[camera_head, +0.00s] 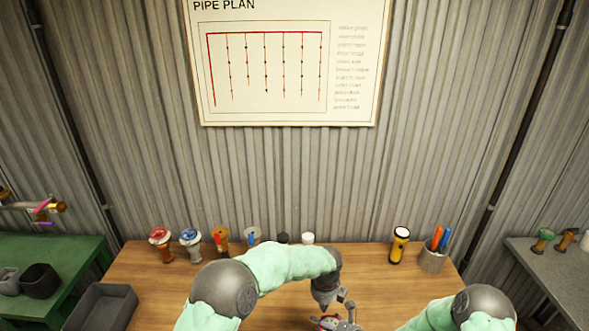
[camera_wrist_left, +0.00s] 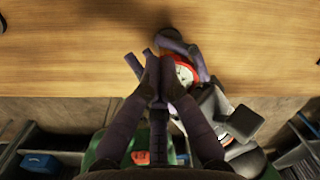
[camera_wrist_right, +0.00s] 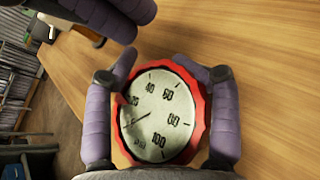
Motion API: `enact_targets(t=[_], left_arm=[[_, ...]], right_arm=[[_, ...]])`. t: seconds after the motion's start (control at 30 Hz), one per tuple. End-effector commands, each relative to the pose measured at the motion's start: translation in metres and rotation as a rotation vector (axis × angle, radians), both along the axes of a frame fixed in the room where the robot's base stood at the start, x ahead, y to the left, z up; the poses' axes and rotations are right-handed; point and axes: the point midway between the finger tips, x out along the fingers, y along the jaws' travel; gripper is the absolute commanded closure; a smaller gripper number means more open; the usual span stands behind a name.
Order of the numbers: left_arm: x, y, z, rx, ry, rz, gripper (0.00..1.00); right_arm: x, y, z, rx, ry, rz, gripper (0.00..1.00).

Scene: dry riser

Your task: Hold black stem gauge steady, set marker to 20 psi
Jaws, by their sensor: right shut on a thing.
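A round gauge (camera_wrist_right: 160,115) with a red rim and pale dial fills the middle of the right wrist view. Its dial reads 40, 60, 80 and 100; a thin needle lies at the lower left. My right gripper (camera_wrist_right: 170,78) is shut on it, one purple finger on each side. The gauge also shows in the left wrist view (camera_wrist_left: 181,74) and at the bottom of the head view (camera_head: 329,322). My left gripper (camera_wrist_left: 158,68) is beside the gauge, its fingertips together, with no object visible between them.
A flashlight (camera_head: 399,245) and a pen cup (camera_head: 432,261) stand right. A grey tray (camera_head: 101,307) is at the left. The wooden bench (camera_head: 365,285) is otherwise mostly clear.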

Motion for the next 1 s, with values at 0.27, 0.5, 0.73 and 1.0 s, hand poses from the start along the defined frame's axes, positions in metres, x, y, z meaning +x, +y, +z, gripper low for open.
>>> enact_targets(t=[0.27, 0.5, 0.73, 1.0], left_arm=[[-0.002, 0.001, 0.027, 0.001, -0.002, 0.000, 1.00], [-0.002, 0.002, 0.031, 0.002, -0.001, 0.000, 1.00], [-0.002, 0.003, 0.031, 0.002, -0.001, 0.000, 1.00], [-0.002, 0.003, 0.031, 0.001, -0.002, 0.001, 1.00]], right_arm=[[-0.001, -0.001, -0.002, -0.002, 0.004, -0.003, 0.97], [-0.001, -0.002, -0.002, -0.002, 0.004, -0.004, 0.97], [0.000, -0.002, -0.001, -0.002, 0.004, -0.005, 0.22], [0.000, -0.002, 0.000, -0.001, 0.002, -0.004, 0.10]])
